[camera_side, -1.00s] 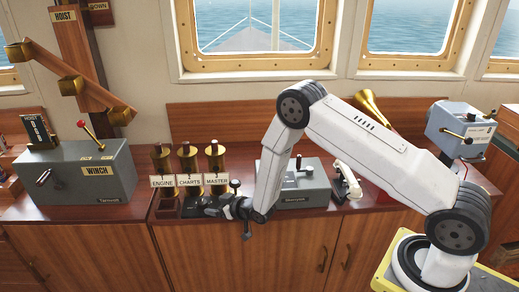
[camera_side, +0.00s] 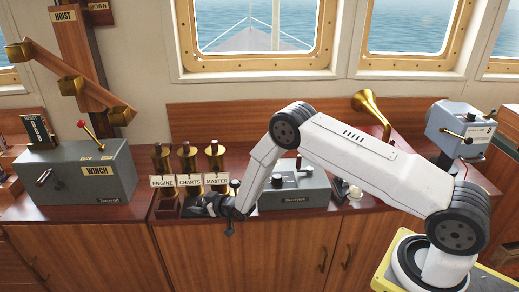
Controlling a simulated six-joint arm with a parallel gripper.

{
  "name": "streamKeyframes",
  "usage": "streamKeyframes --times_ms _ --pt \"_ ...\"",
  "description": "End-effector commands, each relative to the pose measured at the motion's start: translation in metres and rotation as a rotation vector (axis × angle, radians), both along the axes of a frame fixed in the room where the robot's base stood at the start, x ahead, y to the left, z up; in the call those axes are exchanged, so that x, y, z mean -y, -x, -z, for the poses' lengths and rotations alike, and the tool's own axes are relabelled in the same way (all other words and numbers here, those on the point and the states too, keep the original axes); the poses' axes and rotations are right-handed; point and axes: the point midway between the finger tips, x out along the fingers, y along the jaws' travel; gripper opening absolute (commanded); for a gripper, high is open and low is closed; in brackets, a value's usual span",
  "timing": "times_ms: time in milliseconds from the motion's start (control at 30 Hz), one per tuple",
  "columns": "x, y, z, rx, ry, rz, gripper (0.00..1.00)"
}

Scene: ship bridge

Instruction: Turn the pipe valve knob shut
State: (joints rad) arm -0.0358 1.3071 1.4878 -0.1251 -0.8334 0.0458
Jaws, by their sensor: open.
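Three brass pipes with dark tops stand in a row on the wooden counter, labelled ENGINE (camera_side: 162,160), CHARTS (camera_side: 188,158) and MASTER (camera_side: 215,156). I cannot tell which part is the pipe valve knob; small fittings at the pipes' feet are partly hidden. My gripper (camera_side: 195,207) is black, low in front of the CHARTS and MASTER pipes, pointing left near the counter's front edge. It is open. Its fingertips are small and dark against the dark fittings, so I cannot tell whether they touch anything.
A grey WINCH box (camera_side: 75,185) with a red-tipped lever stands left of the pipes. A grey control box (camera_side: 295,187) with dark knobs stands right of them, partly behind my arm. A brass horn (camera_side: 368,105) and a grey-blue device (camera_side: 458,125) are further right.

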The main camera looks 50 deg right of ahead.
Motion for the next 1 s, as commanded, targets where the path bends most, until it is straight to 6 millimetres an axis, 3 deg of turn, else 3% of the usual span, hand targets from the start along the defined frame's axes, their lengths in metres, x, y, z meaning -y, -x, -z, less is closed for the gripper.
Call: streamKeyframes --times_ms 267,533,1000 --pt "-0.0002 -0.0006 0.0004 0.0 0.0 0.0 0.84" --pt "-0.0001 -0.0004 0.0003 0.0 0.0 0.0 0.02" --pt "0.0 -0.0003 0.0002 0.0 0.0 0.0 0.0"
